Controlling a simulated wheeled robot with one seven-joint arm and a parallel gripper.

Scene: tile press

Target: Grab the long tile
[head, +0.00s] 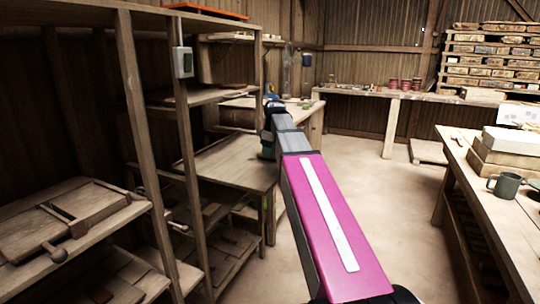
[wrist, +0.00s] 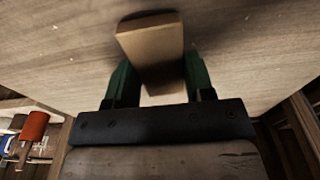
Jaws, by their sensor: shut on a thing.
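A long, plain tan tile (wrist: 150,42) shows in the wrist view, its far end pointing to the top of the picture. My gripper (wrist: 154,72) has its two green fingers on either side of the tile, shut on it. The tile's near end lies between the fingers, close to the dark gripper body. The tile is over a wooden surface (wrist: 240,50); I cannot tell whether it touches it. In the head view my own arm hides most of the gripper, and the tile is not visible there.
In the head view a wooden table (head: 235,165) lies left of my arm, next to open shelving (head: 180,130). A workbench (head: 490,190) with a mug (head: 506,185) stands at right. Open floor (head: 375,210) lies between. The wrist view shows a red-orange object (wrist: 34,126) at lower left.

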